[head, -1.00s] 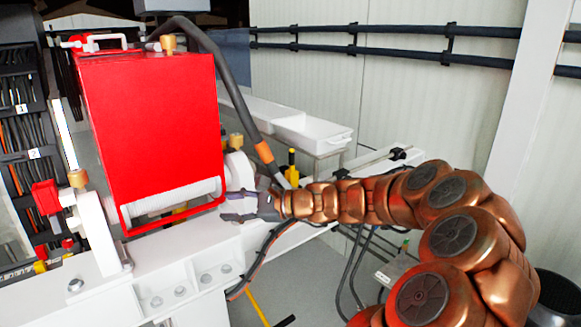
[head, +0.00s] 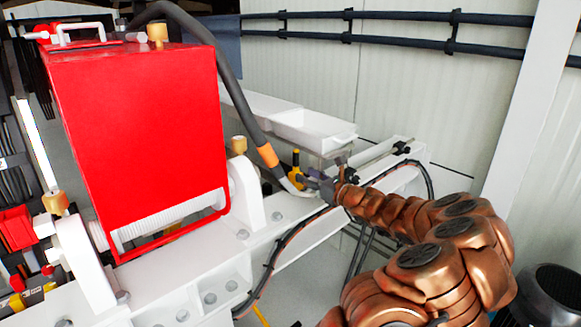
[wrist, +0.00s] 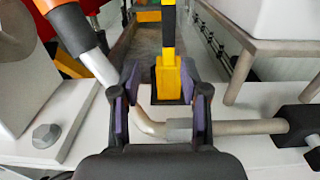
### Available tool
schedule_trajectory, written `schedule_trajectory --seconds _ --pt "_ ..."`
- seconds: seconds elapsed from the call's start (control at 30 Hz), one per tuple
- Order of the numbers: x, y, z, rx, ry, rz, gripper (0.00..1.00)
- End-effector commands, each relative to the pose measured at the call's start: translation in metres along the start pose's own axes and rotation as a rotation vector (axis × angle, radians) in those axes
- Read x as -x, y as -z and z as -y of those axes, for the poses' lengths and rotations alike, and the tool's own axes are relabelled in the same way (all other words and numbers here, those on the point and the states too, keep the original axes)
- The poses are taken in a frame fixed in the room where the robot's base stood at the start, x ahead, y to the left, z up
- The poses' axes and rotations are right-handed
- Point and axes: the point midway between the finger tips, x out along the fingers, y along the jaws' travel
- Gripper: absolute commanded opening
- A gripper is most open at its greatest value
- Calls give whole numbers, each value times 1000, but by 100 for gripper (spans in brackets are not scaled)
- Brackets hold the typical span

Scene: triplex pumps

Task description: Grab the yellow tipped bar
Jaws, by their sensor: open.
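My gripper (head: 322,182) is open, over the white beam to the right of the red box. In the wrist view its two purple-padded fingers (wrist: 158,98) stand apart with nothing clamped. A yellow and black upright piece (wrist: 168,72) shows between and beyond the fingertips; whether it is the yellow tipped bar I cannot tell for sure. It also shows in the head view (head: 296,162), just left of my gripper. A bent grey metal pipe (wrist: 150,122) crosses between the fingers, its right end in a black fitting.
The red box (head: 140,140) stands on the white beam (head: 215,275). A thick black hose with an orange collar (head: 268,155) comes down left of my gripper. White trays (head: 310,130) stand behind. A yellow bar (head: 262,315) shows partly below the beam.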

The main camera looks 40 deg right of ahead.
Motion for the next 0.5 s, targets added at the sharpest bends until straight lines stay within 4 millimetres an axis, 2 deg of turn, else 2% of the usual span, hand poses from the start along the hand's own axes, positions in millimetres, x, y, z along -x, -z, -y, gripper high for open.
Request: schedule_trajectory --seconds 0.37,0.5 --pt "-16 -2 13 3 23 -2 45" --pt "-32 -6 14 1 20 -4 45"
